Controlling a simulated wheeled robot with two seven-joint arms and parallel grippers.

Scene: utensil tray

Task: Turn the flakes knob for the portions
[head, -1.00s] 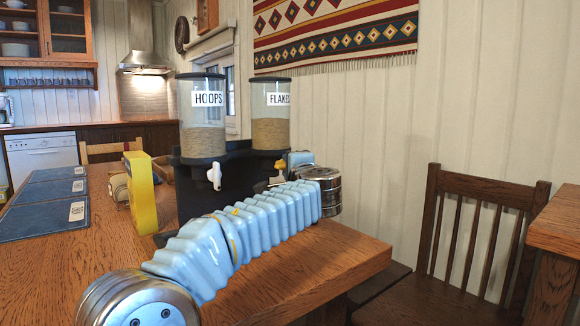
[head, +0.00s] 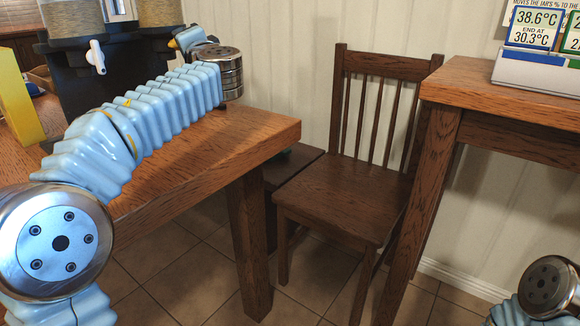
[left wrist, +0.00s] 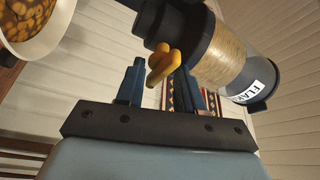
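The flakes dispenser (head: 160,14) stands at the top left in the head view, cut off by the frame edge. In the left wrist view its clear jar (left wrist: 228,62) carries a partly visible FLAKES label. Its yellow knob (left wrist: 163,62) shows at the fingertips there, and a small part of it (head: 172,44) shows in the head view. My left gripper (left wrist: 158,78) has its two dark blue fingers apart, one on each side of the knob; I see no clear grip on it. My right gripper is out of view; only part of my right arm shows at bottom right.
The hoops dispenser's white knob (head: 96,57) is left of my arm. A yellow box (head: 18,100) stands on the wooden table (head: 225,135). A chair (head: 335,185) and second table (head: 500,85) with a sign stand right. A bowl of brown pieces (left wrist: 33,22) fills the wrist view's corner.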

